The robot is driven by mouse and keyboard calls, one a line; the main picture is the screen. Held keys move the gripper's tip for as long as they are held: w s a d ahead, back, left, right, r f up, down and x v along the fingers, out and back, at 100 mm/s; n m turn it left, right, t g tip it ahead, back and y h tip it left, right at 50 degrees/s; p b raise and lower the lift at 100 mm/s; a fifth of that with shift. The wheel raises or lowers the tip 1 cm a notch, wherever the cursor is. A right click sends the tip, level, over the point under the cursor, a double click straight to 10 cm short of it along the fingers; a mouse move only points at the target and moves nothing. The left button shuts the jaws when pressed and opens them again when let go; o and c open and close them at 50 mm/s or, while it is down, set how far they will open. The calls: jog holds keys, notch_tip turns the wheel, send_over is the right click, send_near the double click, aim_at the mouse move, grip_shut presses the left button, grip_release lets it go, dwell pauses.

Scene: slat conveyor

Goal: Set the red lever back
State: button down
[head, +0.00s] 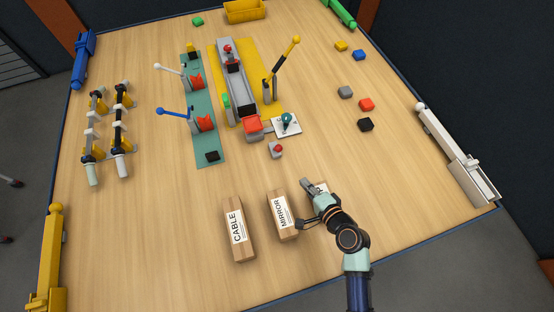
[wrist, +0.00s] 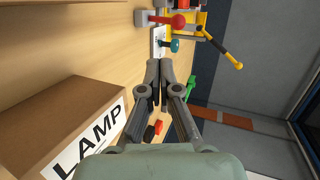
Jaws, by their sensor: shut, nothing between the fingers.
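Another red knob (head: 228,48) tops the grey channel on the yellow mat farther back. My gripper (head: 306,184) is shut and empty, apart from both, near the front right of the table. In the wrist view its fingers (wrist: 160,66) are together beside the LAMP box (wrist: 70,115), which my arm mostly hides in the head view.
A teal joystick (head: 287,119) stands on a white plate. A yellow lever (head: 285,62), a blue lever (head: 172,113) and a white-knobbed lever (head: 170,70) stand farther back. The CABLE box (head: 240,240) and MIRROR box (head: 284,228) lie left of my gripper.

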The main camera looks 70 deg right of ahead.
jog(key=shift+d, duration=0.1)
send_near(277, 149)
jog(key=w+d+f, duration=0.3)
jog(key=d+f, duration=0.1)
jog(key=shift+w+b, duration=0.3)
jog(key=shift+b, duration=0.15)
jog(key=shift+f, duration=0.1)
